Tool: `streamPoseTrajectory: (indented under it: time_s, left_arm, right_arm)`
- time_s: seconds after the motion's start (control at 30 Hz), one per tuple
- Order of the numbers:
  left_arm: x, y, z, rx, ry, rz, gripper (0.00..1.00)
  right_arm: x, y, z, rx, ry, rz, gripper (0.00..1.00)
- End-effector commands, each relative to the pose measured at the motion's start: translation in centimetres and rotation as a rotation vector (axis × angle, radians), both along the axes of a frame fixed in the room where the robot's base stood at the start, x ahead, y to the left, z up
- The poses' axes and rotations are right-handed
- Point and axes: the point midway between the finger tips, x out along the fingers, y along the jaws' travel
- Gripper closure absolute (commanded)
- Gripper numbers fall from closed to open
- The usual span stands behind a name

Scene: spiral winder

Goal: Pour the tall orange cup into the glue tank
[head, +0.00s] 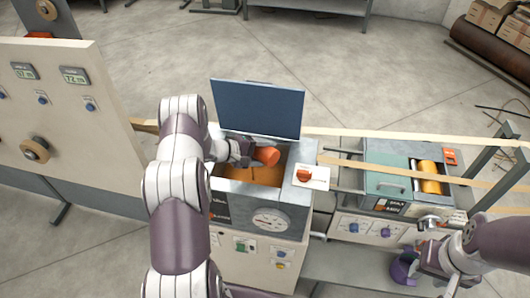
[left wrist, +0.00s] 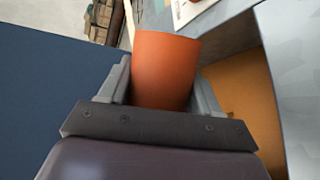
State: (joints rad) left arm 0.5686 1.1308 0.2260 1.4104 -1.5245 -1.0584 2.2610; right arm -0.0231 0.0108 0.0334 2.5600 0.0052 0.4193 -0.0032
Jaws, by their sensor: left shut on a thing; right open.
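The orange cup (head: 267,156) is in my left gripper (head: 243,152), which is shut on it. In the head view the cup is tipped on its side above the open glue tank (head: 219,186). The left wrist view shows the cup (left wrist: 166,68) between the two fingers of my left gripper (left wrist: 163,85). Brown-orange glue (head: 250,175) shows inside the tank below the cup. The tank's blue lid (head: 258,108) stands open behind it. Whether anything flows from the cup cannot be seen. My right gripper (head: 430,225) is open at the lower right, away from the tank.
A red knob (head: 304,174) sits on a white plate at the tank's right. Right of it is a machine with a green cover (head: 388,187) and an orange roller (head: 429,176). A purple cup-like thing (head: 403,268) is near my right gripper. A control panel (head: 60,110) stands left.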

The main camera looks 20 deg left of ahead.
Motion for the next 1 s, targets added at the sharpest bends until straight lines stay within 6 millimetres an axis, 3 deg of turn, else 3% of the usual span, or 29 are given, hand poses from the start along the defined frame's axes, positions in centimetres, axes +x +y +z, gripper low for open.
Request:
streamPoseTrajectory:
  time_s: [0.37,0.63,1.0]
  left_arm:
    - [0.04,0.02,0.07,-0.001,-0.001,0.000,0.72]
    - [0.03,0.91,0.88,-0.143,0.040,0.000,0.72]
    - [0.02,0.90,1.04,-0.152,0.044,0.000,0.72]
  right_arm:
    - [0.00,0.00,0.00,0.000,0.000,0.000,0.57]
    - [0.00,0.00,-0.54,0.000,0.000,0.000,0.57]
    - [0.01,0.00,-0.47,0.000,0.000,0.000,0.57]
